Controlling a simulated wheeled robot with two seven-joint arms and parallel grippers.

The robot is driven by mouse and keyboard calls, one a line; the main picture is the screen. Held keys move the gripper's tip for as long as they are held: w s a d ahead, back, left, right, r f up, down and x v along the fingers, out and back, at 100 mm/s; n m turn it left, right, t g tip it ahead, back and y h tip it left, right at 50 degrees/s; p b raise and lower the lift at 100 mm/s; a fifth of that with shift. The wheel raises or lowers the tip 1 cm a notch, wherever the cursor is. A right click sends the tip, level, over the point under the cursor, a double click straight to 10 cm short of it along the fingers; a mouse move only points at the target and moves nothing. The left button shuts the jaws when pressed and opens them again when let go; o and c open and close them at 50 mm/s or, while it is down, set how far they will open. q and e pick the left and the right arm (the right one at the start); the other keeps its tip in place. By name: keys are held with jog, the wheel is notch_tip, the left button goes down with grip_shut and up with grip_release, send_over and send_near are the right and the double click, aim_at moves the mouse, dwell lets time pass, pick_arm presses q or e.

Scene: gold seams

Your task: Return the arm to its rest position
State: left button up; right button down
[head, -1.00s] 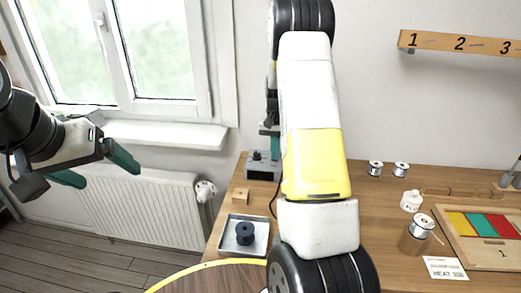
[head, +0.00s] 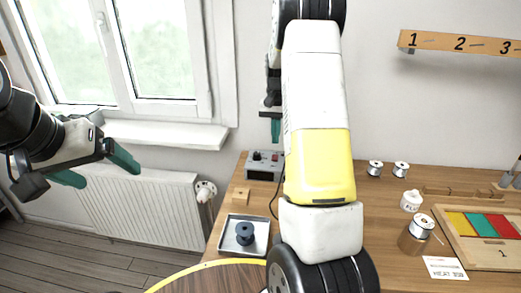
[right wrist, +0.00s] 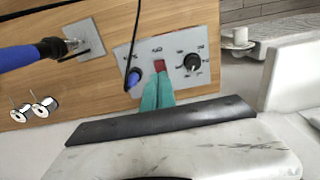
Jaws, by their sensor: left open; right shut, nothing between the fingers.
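My right arm (head: 317,120), white with a yellow band, rises through the middle of the head view. Its right gripper (head: 275,140) shows partly behind it, teal fingers pointing down near a grey control box (head: 262,158). In the right wrist view the teal fingers of the right gripper (right wrist: 157,92) are together with nothing between them, in front of the box panel (right wrist: 180,50) with its red switch and black knob. My left gripper (head: 110,177) is at the left, open and empty, in front of the radiator.
A grey tray (head: 226,246) with a dark spool (head: 245,234) lies on the wooden table. At the right are a white bottle (head: 411,201), a spool on a brown holder (head: 413,238), a HEAT card (head: 445,268) and a wooden tray (head: 455,250) with coloured panels. A numbered rail (head: 460,44) is on the wall.

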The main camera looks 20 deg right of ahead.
jog(key=shift+r, duration=0.1)
dwell(0.3)
jog(key=s+a+r+n+t+y, duration=0.1)
jog(key=s+a+r+t, duration=0.1)
jog(key=s+a+r, duration=0.35)
jog(key=s+a+r+n+t, duration=0.1)
jog(key=s+a+r, duration=0.2)
jog(key=s+r, duration=0.4)
jog(key=s+a+r+n+t, duration=0.1)
jog(key=s+a+n, duration=0.1)
jog(key=s, duration=0.6)
jog(key=s+a+r+n+t+y, duration=0.1)
jog(key=s+a+r+t, duration=0.1)
jog(key=s+a, duration=0.3)
jog(key=s, duration=0.3)
jog(key=shift+s+a+r+n, duration=0.15)
jog(key=shift+s+r+n, duration=0.15)
jog(key=shift+s+n, duration=0.1)
jog(key=shift+w, duration=0.1)
